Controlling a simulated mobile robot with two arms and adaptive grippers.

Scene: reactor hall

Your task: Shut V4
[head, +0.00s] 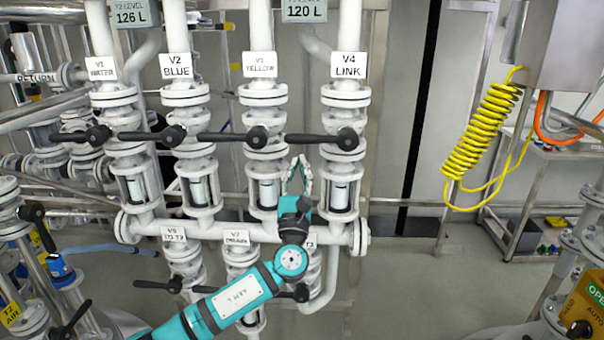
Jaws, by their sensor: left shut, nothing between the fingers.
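V4 is the valve under the white tag "V4 LINK" (348,65), on the rightmost of the main white vertical pipes. Its black lever (318,138) lies level, crosswise to the pipe, pointing left from its hub (347,139). My left gripper (298,165) is just below the lever, between the V3 and V4 pipes, with its pale fingers pointing up. It is shut and empty. Whether its fingertips touch the lever, I cannot tell. My left arm comes up from the bottom. My right gripper is not in view.
Valves V1 (98,134), V2 (174,135) and V3 (257,137) stand left of V4, their levers also level. A lower row of valves, including V7 (240,255), is beneath. A yellow coiled hose (482,125) hangs at right. Open floor lies between pipes and hose.

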